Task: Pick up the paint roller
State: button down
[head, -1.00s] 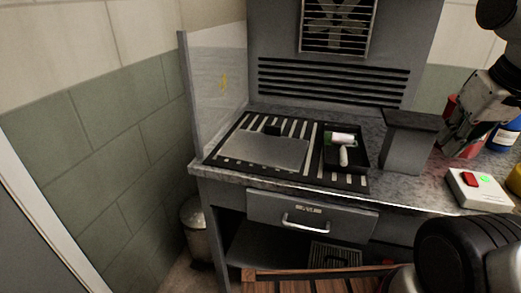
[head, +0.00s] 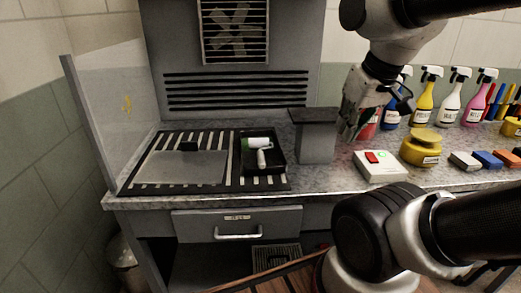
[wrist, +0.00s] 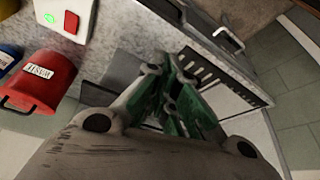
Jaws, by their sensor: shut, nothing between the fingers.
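The paint roller (head: 261,146) has a white sleeve with a green end and a white handle. It lies in a black tray (head: 281,169) at the right end of the slatted work area in the head view. My gripper (head: 346,135) is to the right of the roller, beyond the grey box-like stand, above the counter near the red container. In the wrist view the green fingers of my gripper (wrist: 181,125) are together and empty. The roller is not seen in the wrist view.
A grey stand (head: 316,144) rises between my gripper and the tray. A white switch box (head: 380,167) and yellow tin (head: 421,150) sit right of it. Spray bottles (head: 453,97) line the back right. A clear panel (head: 112,115) stands at the left.

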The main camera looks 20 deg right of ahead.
jog(key=c, duration=2)
grip_release()
jog(key=o, duration=0.3)
jog(key=shift+w+a+f, duration=0.1)
jog(key=shift+a+f, duration=0.05)
jog(key=shift+f, duration=0.1)
jog(key=o, duration=0.4)
jog(key=w+f+g, duration=0.1)
jog(key=w+a+f, duration=0.1)
jog(key=w, duration=0.1)
jog(key=w+a+f+g, duration=0.1)
jog(key=shift+w+a+f+n+g, duration=0.2)
jog(key=shift+f+n+g, duration=0.1)
jog(key=shift+n, duration=0.1)
jog(key=shift+o, duration=0.2)
jog(key=m+g+y, duration=0.1)
jog(key=m+y, duration=0.1)
jog(key=m, duration=0.2)
send_over(262, 156)
jog(key=f, duration=0.6)
jog(key=shift+s+d+f, duration=0.15)
jog(key=shift+d, duration=0.2)
jog(key=f, duration=0.5)
jog(key=a+f, duration=0.1)
jog(key=f, duration=0.1)
jog(key=shift+f, duration=0.3)
